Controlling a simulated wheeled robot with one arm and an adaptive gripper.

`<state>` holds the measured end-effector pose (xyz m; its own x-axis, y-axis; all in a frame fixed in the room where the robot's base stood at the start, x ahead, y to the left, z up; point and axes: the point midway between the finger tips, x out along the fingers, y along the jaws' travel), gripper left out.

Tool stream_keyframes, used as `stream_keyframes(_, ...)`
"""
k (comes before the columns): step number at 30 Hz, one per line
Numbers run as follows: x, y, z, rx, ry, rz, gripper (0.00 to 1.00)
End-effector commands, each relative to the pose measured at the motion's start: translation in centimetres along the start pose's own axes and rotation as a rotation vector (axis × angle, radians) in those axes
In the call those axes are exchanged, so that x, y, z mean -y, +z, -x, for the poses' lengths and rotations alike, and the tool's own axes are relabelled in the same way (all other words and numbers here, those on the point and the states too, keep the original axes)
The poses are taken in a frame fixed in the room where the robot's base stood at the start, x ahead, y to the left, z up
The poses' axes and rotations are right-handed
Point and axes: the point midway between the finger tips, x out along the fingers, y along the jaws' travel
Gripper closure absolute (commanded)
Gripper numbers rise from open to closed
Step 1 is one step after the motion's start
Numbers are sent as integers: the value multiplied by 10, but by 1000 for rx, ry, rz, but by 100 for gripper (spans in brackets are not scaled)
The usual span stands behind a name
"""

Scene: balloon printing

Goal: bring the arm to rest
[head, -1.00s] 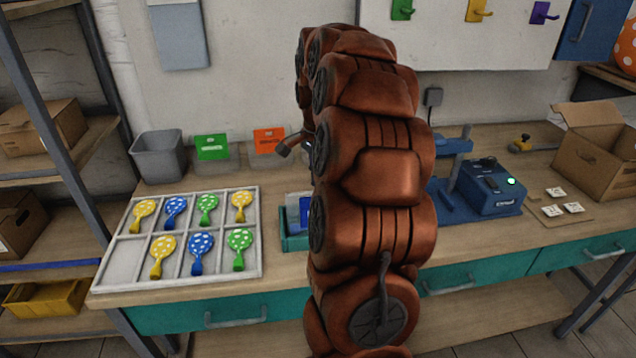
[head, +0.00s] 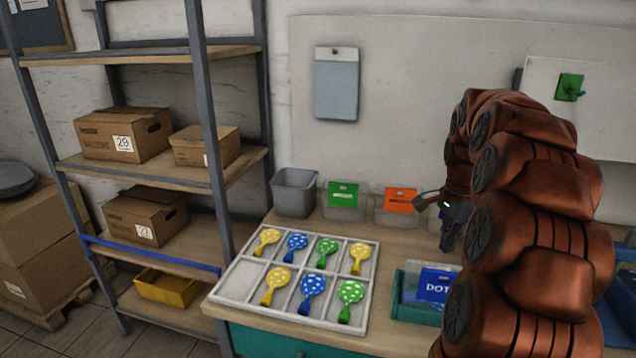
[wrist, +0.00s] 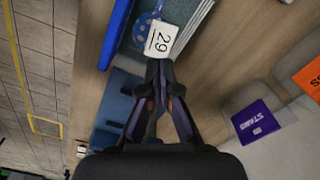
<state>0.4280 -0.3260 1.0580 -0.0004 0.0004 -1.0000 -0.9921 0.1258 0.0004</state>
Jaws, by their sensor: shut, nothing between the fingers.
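My copper-coloured arm (head: 525,230) rises at the right of the head view. My gripper (head: 448,240) is partly hidden by it and hangs above the table, behind the teal bin. In the wrist view my gripper (wrist: 158,68) has its dark fingers together, with nothing between them. Beyond the fingertips lie a white tag (wrist: 161,40) marked 29 and a blue dotted balloon (wrist: 143,26).
A white divided tray (head: 240,284) holds several dotted balloons and has an empty front-left compartment. Behind it stand a grey bin (head: 295,195) and clear bins with green (head: 343,194) and orange (head: 401,201) cards. A purple card (wrist: 256,122) shows in the wrist view. Shelving (head: 200,110) stands left.

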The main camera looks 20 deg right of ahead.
Motion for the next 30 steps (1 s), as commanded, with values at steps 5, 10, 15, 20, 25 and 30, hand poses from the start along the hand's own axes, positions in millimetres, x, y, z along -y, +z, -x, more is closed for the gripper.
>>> stream_keyframes(5, -1, 7, 1, 1, 1, 25, 100)
stream_keyframes(10, -9, 54, 5, 11, 8, 196, 100)
stream_keyframes(15, -32, 119, 5, 23, 23, 463, 100)
stream_keyframes(20, -66, 173, 2, 37, 41, 708, 100)
stream_keyframes(25, -110, 220, -7, 51, 64, 958, 100)
stream_keyframes(30, -158, 255, -20, 66, 85, 1197, 100)
